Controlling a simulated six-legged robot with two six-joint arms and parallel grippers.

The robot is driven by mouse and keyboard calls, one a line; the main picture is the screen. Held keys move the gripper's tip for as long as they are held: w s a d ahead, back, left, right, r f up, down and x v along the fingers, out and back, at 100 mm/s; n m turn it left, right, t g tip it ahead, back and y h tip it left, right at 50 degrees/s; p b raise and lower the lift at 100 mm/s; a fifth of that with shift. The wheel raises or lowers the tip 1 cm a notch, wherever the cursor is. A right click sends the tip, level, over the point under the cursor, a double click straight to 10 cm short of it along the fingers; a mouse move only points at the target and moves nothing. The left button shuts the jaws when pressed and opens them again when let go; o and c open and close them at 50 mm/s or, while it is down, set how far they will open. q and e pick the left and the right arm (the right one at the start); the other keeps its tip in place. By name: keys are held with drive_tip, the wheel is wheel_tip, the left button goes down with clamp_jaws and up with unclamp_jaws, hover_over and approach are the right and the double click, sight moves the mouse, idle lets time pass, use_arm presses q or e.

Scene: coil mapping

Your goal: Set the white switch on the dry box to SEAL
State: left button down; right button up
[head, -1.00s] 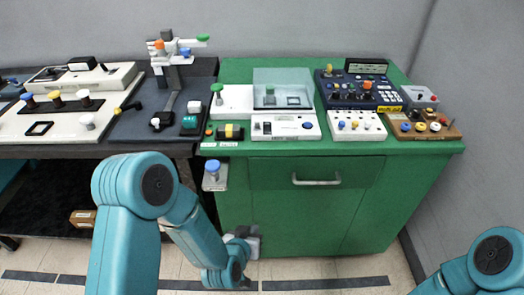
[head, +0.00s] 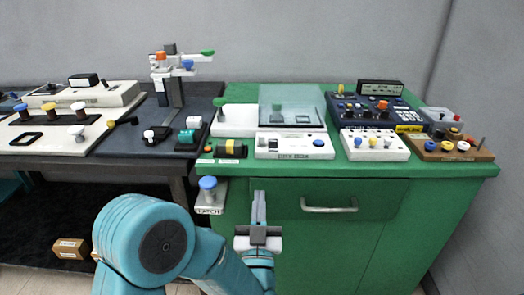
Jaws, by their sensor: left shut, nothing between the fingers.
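The dry box (head: 295,146) stands on the green cabinet top, a white base with a clear cover (head: 286,104) above it. The panel lettering is too small to read the switch setting. My left gripper (head: 259,193) is shut and empty, fingers pointing up, in front of the cabinet's drawer and below the dry box, apart from it. My right gripper is out of view.
A blue-topped latch (head: 208,185) juts from the cabinet's left front. The drawer handle (head: 329,205) is right of my gripper. A white box with knobs (head: 374,144) and a wooden board with knobs (head: 453,147) stand to the right.

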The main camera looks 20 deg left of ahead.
sight(261, 135)
use_arm(q)
drive_tip(key=x, duration=1.3)
drive_tip(key=shift+w+a+r, duration=0.1)
drive_tip(key=shift+w+a, duration=0.05)
drive_tip(key=shift+w, duration=0.2)
drive_tip(key=shift+r+p, duration=0.1)
drive_tip(key=shift+p, duration=0.2)
drive_tip(key=shift+w+r+g+h+p, duration=0.1)
drive_tip(key=shift+r+g+h+p, duration=0.3)
drive_tip(key=shift+g+p, duration=0.65)
drive_tip(key=r+g+p, duration=0.1)
drive_tip(key=p, duration=0.3)
drive_tip(key=w+r+g+p, duration=0.1)
drive_tip(key=g+p, duration=0.1)
drive_tip(key=p, duration=0.3)
drive_tip(key=shift+a+r+h, duration=0.15)
drive_tip(key=shift+r+h, duration=0.15)
drive_tip(key=shift+h, duration=0.1)
drive_tip(key=g+p, duration=0.1)
drive_tip(key=p, duration=0.2)
drive_tip(key=g+p, duration=0.1)
drive_tip(key=p, duration=0.2)
drive_tip(key=shift+w+a+r+g+h, duration=0.1)
drive_tip(key=shift+w+r+g+h, duration=0.05)
drive_tip(key=shift+w+g+h, duration=0.15)
drive_tip(key=shift+w+f, duration=0.1)
drive_tip(key=shift+f, duration=0.45)
drive_tip(key=shift+b, duration=0.4)
drive_tip(key=shift+f, duration=0.1)
